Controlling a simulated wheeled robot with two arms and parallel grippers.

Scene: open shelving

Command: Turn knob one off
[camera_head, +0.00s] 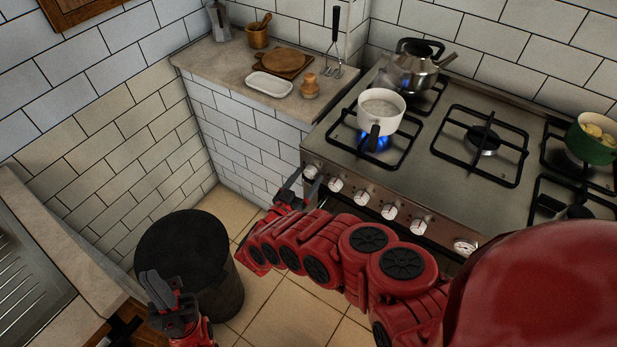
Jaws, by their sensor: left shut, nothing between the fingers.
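The stove (440,150) has a row of white knobs along its front panel. The leftmost knob (310,171) is at the panel's left end, close to my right gripper (309,181). The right gripper's fingers look spread, with their tips just below and around this knob; I cannot tell whether they touch it. A blue flame (375,141) burns under a white pot (381,106) on the front left burner. My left gripper (155,283) is shut and empty, low at the left in front of a black bin.
The black bin (190,250) stands on the tiled floor. A kettle (415,68) and a green pot (592,140) stand on other burners. The counter (215,60) left of the stove holds a white dish (269,84) and a wooden board (283,62). More knobs (361,196) sit right of the first.

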